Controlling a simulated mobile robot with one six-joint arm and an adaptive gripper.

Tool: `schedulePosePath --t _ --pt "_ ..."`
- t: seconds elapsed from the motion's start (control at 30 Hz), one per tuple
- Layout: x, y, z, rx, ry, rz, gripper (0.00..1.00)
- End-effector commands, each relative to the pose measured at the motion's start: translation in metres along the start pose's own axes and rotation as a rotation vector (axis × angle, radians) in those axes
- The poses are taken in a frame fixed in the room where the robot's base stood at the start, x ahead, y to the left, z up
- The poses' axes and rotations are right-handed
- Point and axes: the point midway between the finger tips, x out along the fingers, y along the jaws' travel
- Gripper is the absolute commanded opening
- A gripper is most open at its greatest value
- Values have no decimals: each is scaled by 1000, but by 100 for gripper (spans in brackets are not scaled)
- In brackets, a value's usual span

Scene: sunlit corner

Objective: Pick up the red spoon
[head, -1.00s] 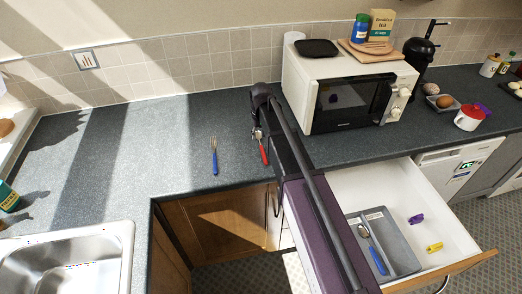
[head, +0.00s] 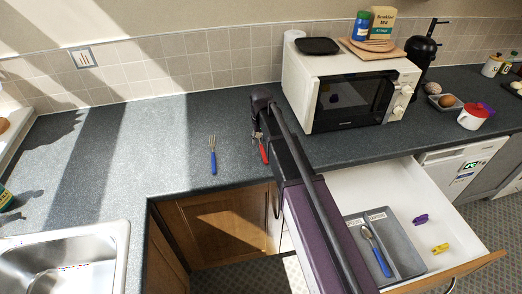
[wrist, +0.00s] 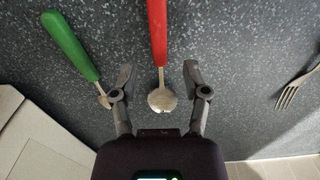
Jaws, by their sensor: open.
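The red spoon lies on the dark speckled worktop. In the wrist view its red handle (wrist: 157,30) points to the top and its metal bowl (wrist: 162,100) lies between my fingers. My gripper (wrist: 158,72) is open, with one finger on each side of the spoon and a gap on both sides. I cannot tell how high the fingers are above the worktop. In the head view the red spoon (head: 263,152) shows beside my arm, which hides part of the area around it.
A green-handled utensil (wrist: 72,45) lies left of the spoon in the wrist view. A blue-handled fork (head: 213,158) lies on its other side. An open drawer (head: 440,215) holds a grey cutlery tray (head: 408,255) with a blue-handled spoon (head: 376,252). A microwave (head: 345,90) stands behind.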

Motion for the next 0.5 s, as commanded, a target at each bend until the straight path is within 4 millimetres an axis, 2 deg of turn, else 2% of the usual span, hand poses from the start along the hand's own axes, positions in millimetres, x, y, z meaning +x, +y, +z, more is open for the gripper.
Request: schedulePosePath --t 0.03,0.2,0.5 --pt "8 0 0 0 0 0 60" --pt "16 0 0 0 0 0 60" --pt "17 0 0 0 0 0 60"
